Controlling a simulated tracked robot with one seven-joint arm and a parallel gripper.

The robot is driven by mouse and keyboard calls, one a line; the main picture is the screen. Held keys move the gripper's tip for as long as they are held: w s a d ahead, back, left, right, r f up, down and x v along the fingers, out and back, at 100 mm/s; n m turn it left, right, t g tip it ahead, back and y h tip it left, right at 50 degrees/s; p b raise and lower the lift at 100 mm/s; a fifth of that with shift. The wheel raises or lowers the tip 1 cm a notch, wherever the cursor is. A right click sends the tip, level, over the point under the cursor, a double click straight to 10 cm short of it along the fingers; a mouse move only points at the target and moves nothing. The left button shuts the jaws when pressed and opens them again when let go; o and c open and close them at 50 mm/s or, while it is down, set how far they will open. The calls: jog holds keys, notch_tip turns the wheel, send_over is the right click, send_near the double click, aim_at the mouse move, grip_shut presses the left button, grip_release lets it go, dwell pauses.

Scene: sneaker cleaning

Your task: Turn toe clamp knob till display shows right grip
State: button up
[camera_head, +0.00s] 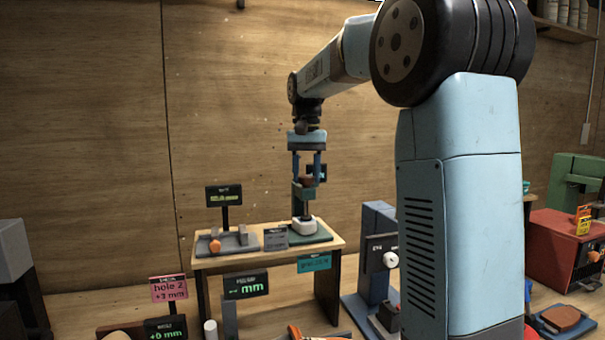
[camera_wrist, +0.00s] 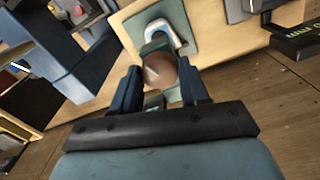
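A brown round knob (camera_head: 307,182) sits on top of a teal clamp post (camera_head: 302,197), above a white rounded piece (camera_head: 303,225) on a dark green base. My gripper (camera_head: 307,172) points straight down over the knob, with its two blue fingers apart on either side. In the wrist view the knob (camera_wrist: 160,71) lies between the fingertips (camera_wrist: 160,76), with small gaps seeming to show. A small dark display (camera_head: 318,171) stands behind the fingers, partly hidden; its reading cannot be made out.
The clamp stands on the right of a small wooden table (camera_head: 220,263). To its left are a grey fixture with an orange knob (camera_head: 215,246) and a display on a post (camera_head: 224,195). A blue fixture (camera_head: 378,252) stands right of the table, close to my arm.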

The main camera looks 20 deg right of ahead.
aim_at(306, 176)
jog(key=o, duration=0.5)
jog(key=shift+c, duration=0.2)
notch_tip(306, 176, up, 14)
jog(key=shift+f, duration=0.15)
jog(key=shift+c, duration=0.2)
